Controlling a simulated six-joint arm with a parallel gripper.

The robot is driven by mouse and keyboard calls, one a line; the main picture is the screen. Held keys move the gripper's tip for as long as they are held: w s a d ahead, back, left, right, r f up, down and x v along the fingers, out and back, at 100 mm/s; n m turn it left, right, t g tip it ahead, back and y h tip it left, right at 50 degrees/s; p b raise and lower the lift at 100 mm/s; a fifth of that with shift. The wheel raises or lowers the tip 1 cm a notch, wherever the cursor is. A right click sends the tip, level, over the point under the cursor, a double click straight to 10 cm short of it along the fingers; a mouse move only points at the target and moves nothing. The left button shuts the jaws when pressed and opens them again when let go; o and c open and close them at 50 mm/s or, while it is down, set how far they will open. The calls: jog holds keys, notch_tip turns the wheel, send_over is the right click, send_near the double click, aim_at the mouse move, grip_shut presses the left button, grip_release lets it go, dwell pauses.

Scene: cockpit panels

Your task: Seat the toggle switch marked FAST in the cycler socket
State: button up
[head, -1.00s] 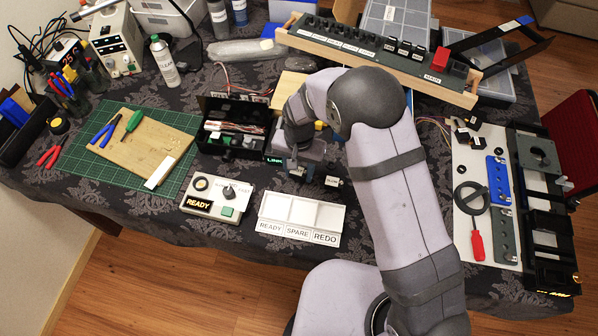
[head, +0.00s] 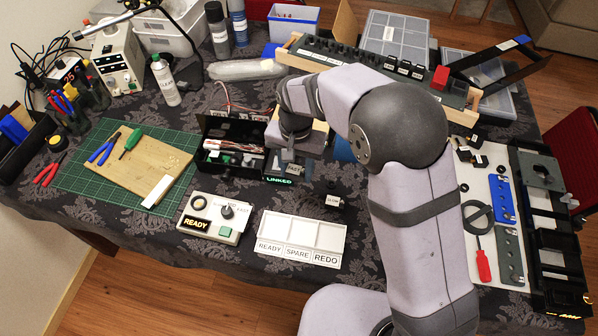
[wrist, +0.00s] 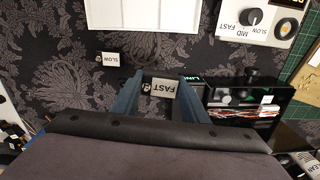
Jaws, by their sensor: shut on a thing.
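The toggle switch marked FAST (wrist: 162,88) is a small dark piece with a pale label, between the two fingers of my gripper (wrist: 161,84). In the head view my gripper (head: 290,158) is shut on it, beside the open black box (head: 235,130) and above the dark cloth. A similar switch marked SLOW (head: 331,202) stands on the cloth nearby; it also shows in the wrist view (wrist: 110,59). A panel (head: 217,216) with a knob, a READY label and a green button stands at the front. I cannot tell which opening is the cycler socket.
A white tray (head: 303,234) marked READY, SPARE and REDO lies to the right of the knob panel. A green cutting mat (head: 95,195) with a wooden board is at left. Open cloth lies around the SLOW switch.

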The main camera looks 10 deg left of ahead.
jog(key=s+a+n+p, duration=0.2)
jog(key=a+n+p, duration=0.15)
jog(key=a, duration=1.15)
jog(key=n+p, duration=0.2)
jog(key=p, duration=0.1)
send_over(199, 204)
jog(key=shift+f, duration=0.1)
jog(key=shift+f+b, duration=1.8)
jog(key=shift+f, duration=0.7)
jog(key=shift+f+b, duration=0.85)
jog(key=shift+f, duration=0.1)
dwell(0.5)
jog(key=o, duration=1.2)
jog(key=shift+o, duration=0.6)
